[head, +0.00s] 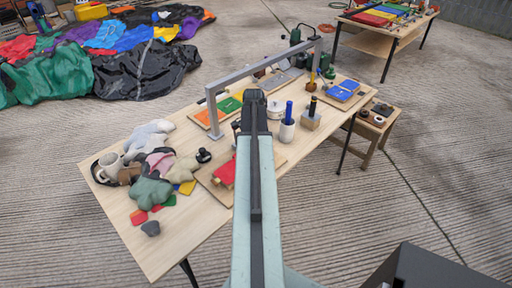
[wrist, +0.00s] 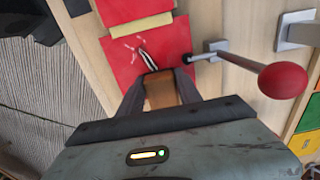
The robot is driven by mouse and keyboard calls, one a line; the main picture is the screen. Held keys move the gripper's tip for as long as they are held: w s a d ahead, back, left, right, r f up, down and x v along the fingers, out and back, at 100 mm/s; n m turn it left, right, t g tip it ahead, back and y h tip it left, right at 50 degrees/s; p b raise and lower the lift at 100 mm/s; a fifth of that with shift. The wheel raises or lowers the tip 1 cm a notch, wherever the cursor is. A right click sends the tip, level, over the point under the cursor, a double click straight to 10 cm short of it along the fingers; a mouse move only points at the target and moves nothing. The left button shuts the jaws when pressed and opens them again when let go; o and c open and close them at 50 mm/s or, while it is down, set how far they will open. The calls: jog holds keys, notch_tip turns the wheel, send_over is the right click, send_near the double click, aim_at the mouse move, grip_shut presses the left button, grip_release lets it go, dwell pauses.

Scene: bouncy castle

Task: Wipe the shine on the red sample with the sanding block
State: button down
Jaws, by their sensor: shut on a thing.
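The red sample (wrist: 174,40) lies flat on a wooden board in the wrist view, with a tan strip across it. Pale scratch-like marks and a whitish streak (wrist: 148,60) show on its lower part. My gripper (wrist: 160,84) is shut on a brown block, which I take as the sanding block (wrist: 161,95). The block is over the lower part of the red sample, close to the streak; I cannot tell if it touches. In the head view the red sample (head: 225,173) shows left of my arm, which hides part of the board; the block is not visible there.
A lever with a red ball knob (wrist: 283,80) stands right of the sample. A grey frame (head: 262,68) spans the table. The table's front left is mostly clear.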

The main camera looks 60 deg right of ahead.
jog(key=shift+w+a, duration=0.2)
jog(key=shift+a, duration=0.6)
jog(key=shift+w+a, duration=0.2)
jog(key=shift+a, duration=0.55)
jog(key=shift+w+a, duration=0.2)
jog(key=shift+a, duration=0.6)
jog(key=shift+a, duration=0.1)
jog(key=shift+w+a+f, duration=0.1)
jog(key=shift+w+a, duration=0.05)
jog(key=shift+a, duration=0.55)
jog(key=shift+w+a, duration=0.15)
jog(key=shift+a, duration=0.55)
jog(key=shift+w+d+r+p, duration=0.1)
jog(key=shift+r+p, duration=0.45)
notch_tip(320, 180, up, 8)
jog(key=p, duration=0.7)
jog(key=shift+p, duration=0.35)
jog(key=shift+d, duration=0.1)
